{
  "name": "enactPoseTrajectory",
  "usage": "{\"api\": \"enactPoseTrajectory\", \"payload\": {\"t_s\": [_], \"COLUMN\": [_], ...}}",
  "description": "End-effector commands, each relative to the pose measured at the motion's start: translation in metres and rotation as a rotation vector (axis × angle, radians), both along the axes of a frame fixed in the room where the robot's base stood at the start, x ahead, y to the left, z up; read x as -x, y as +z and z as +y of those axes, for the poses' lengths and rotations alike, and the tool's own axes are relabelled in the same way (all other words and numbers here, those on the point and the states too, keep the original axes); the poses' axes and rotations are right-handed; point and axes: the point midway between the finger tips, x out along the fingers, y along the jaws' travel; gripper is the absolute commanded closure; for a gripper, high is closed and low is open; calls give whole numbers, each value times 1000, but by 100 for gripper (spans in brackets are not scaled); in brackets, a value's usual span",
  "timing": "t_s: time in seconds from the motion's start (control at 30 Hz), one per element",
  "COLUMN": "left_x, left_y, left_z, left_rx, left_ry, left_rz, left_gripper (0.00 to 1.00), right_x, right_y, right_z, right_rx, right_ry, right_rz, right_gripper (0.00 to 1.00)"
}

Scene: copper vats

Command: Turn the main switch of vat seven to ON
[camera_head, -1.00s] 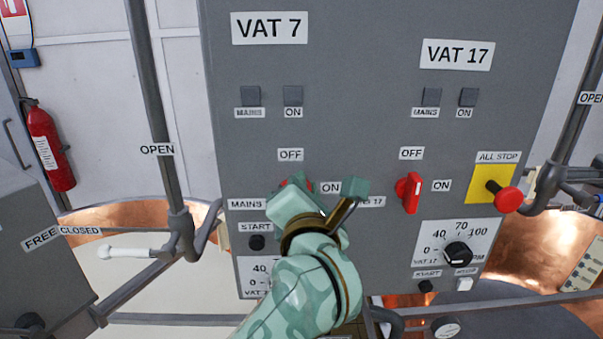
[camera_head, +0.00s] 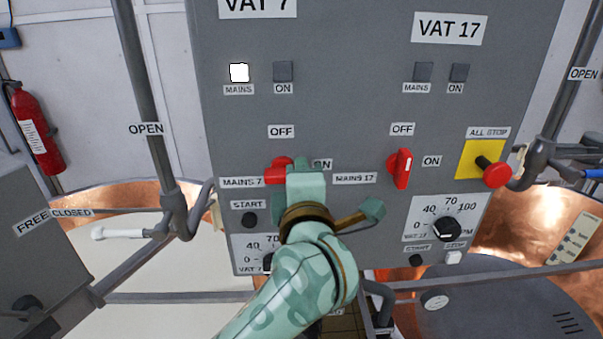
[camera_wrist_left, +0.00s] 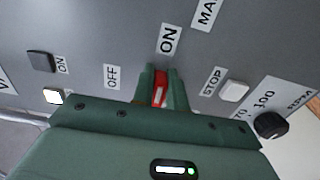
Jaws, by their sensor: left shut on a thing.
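The red main switch of vat seven (camera_head: 276,170) is on the grey panel under the OFF label, its handle lying sideways toward the ON label (camera_head: 322,164). My left gripper (camera_head: 298,170) is at the switch and covers its right part. In the left wrist view the fingers (camera_wrist_left: 160,90) are shut on the red handle (camera_wrist_left: 159,95), which points at the ON label (camera_wrist_left: 168,39). The MAINS lamp of vat seven (camera_head: 239,73) is lit white; its ON lamp (camera_head: 283,71) is dark. My right gripper is not in view.
To the right, the vat 17 switch (camera_head: 403,168) stands upright under OFF, near the red all-stop button (camera_head: 496,174) on yellow. A speed dial (camera_head: 446,229) sits below. Pipes and copper vats flank the panel; a fire extinguisher (camera_head: 37,130) hangs left.

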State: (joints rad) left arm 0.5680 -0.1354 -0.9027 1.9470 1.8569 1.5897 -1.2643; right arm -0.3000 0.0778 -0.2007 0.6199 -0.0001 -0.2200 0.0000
Motion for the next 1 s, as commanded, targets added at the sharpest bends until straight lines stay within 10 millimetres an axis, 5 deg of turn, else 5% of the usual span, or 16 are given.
{"api": "enactPoseTrajectory", "payload": {"t_s": [0.57,0.6,0.63,1.0], "left_x": [-1,-1,-1,0], "left_y": [-1,-1,-1,-1], "left_z": [1,1,1,0], "left_rx": [-30,-30,-30,-27], "left_ry": [2,2,2,1], "left_rz": [-1,-1,-1,0], "left_gripper": [100,74,66,64], "right_x": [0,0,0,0], "right_y": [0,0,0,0], "right_z": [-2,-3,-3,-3], "right_rx": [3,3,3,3], "right_ry": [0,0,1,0], "right_rz": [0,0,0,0], "right_gripper": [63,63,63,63]}}
